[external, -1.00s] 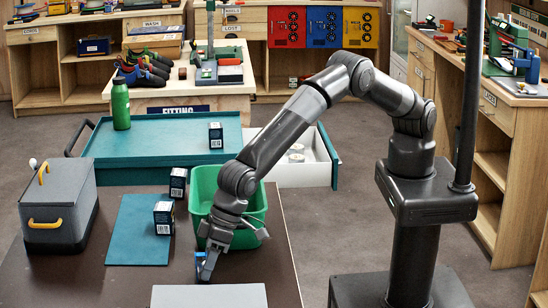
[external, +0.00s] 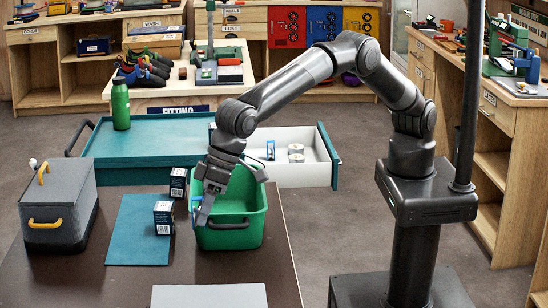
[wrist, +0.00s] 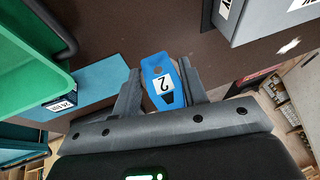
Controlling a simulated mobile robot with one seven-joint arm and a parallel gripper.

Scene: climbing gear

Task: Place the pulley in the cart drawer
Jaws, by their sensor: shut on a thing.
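My gripper (external: 203,218) is shut on a blue pulley with a white "2" label (wrist: 163,83). In the external view a little of its blue shows beside the fingers, near the green bin's left side. The cart drawer (external: 318,168) stands open behind the dark table, with a white inside and a teal front edge. A small blue and white item (external: 270,150) and white rolls (external: 296,154) are in it. My gripper is in front of the drawer and to its left, apart from it.
The green bin (external: 236,237) stands on the table right by my gripper. Small dark boxes (external: 163,218) are around the teal mat (external: 133,240). A grey lidded case (external: 60,205) stands at left. The teal cart top (external: 150,150) holds a green bottle (external: 120,105).

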